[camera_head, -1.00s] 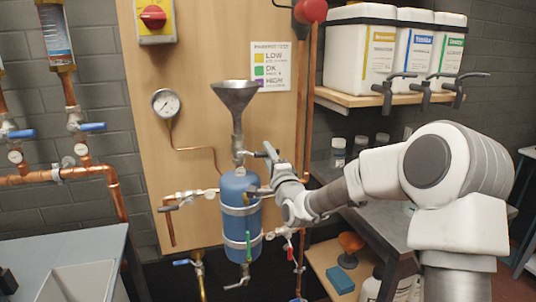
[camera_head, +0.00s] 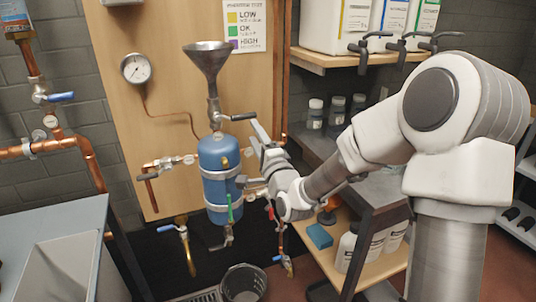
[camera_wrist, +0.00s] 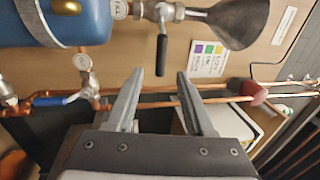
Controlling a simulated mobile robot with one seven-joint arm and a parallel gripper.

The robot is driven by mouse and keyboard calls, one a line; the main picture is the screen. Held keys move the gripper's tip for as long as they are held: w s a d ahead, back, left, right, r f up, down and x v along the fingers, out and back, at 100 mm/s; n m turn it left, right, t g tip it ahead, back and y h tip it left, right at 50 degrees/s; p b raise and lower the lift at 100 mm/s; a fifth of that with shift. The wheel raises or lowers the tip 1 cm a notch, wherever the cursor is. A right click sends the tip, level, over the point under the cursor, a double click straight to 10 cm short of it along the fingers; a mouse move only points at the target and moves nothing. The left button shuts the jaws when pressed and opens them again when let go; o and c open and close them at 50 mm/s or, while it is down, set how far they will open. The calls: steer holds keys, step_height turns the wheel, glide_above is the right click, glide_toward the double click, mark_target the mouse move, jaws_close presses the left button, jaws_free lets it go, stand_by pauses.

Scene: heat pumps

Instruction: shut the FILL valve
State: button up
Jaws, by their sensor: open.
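The FILL valve (camera_head: 216,118) is in the pipe between the metal funnel (camera_head: 208,62) and the blue tank (camera_head: 217,170). Its black lever (camera_head: 243,116) sticks out to the right, across the pipe. In the wrist view the FILL label (camera_wrist: 119,9) is beside the valve, and the lever (camera_wrist: 162,52) hangs straight down. My gripper (camera_head: 249,151) is right of the pipe and tank, fingers apart and empty. In the wrist view, the lever's end appears just ahead of the gap between my fingertips (camera_wrist: 160,78). Whether they touch it I cannot tell.
Other levers are close by: a green one (camera_head: 230,207) and a blue one (camera_wrist: 60,99). A gauge (camera_head: 136,68) is on the wooden panel (camera_head: 165,100). A grey bench (camera_head: 365,185) and a jug shelf (camera_head: 345,58) are at right. A bucket (camera_head: 243,284) stands below.

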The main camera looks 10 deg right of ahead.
steer(key=v, duration=0.8)
steer(key=shift+s+p, duration=0.25)
steer(key=shift+p, duration=0.1)
steer(key=shift+f, duration=0.1)
steer(key=s+d+r+n+g+h, duration=0.2)
steer(key=s+d+n+g+h, duration=0.35)
steer(key=d+n+g, duration=0.2)
steer(key=s+f+n+g, duration=0.1)
steer(key=s+n+g, duration=0.55)
steer(key=s, duration=1.45)
step_height(320, 180, up, 19)
steer(key=s+n+p, duration=0.1)
steer(key=p, duration=1.8)
steer(key=shift+a, duration=0.2)
